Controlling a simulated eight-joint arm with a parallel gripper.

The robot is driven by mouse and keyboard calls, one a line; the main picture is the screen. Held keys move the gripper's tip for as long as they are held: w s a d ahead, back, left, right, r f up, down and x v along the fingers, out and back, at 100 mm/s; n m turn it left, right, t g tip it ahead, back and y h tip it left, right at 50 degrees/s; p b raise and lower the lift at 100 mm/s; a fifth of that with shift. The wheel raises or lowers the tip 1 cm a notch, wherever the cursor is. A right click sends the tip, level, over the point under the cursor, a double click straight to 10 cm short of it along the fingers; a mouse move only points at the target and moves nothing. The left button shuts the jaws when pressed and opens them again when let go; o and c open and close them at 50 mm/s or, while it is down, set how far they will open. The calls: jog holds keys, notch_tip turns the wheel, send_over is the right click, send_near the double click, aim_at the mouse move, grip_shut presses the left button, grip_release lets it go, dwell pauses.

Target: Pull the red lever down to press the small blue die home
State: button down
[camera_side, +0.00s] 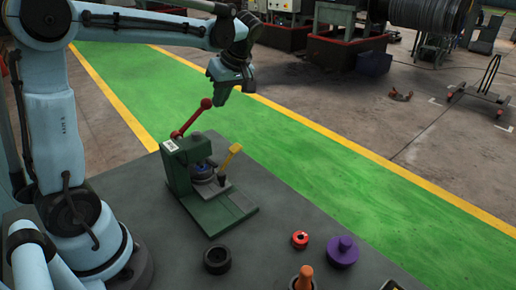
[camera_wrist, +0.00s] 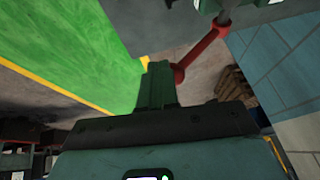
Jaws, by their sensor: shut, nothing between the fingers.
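The green press (camera_side: 190,176) stands on the dark grey table in the side view. Its red lever (camera_side: 190,121) slants up to the right and ends in a red ball, so it is raised. The lever (camera_wrist: 205,47) also shows in the wrist view. A small blue part, seemingly the die (camera_side: 203,166), sits in the press on a round seat; how deep it sits I cannot tell. My gripper (camera_side: 221,98) is shut and empty, just right of the lever's ball. In the wrist view its fingers (camera_wrist: 156,72) are beside the ball; contact is unclear.
A yellow handle (camera_side: 230,157) sticks up at the press's right. A black ring (camera_side: 217,260), a red round part (camera_side: 300,239), a purple knobbed part (camera_side: 342,250) and an orange peg (camera_side: 305,278) stand on the table in front.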

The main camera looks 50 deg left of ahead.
jog(key=d+r, duration=0.1)
jog(key=w+r, duration=0.1)
jog(key=r, duration=0.1)
jog(key=w+d+r, duration=0.1)
jog(key=shift+w+d+r, duration=0.25)
jog(key=shift+d+r, duration=0.05)
jog(key=s+d+f+m+t+h, duration=0.2)
jog(key=s+d+f+m+t, duration=0.2)
jog(key=m, duration=0.4)
jog(key=s+d+f+m+t+h, duration=0.3)
jog(key=s+d+m, duration=0.3)
jog(key=d+m, duration=0.2)
jog(key=shift+s+d+f+m+t, duration=0.2)
jog(key=shift+s+f+m+t, duration=0.2)
jog(key=shift+f+m+t, duration=0.45)
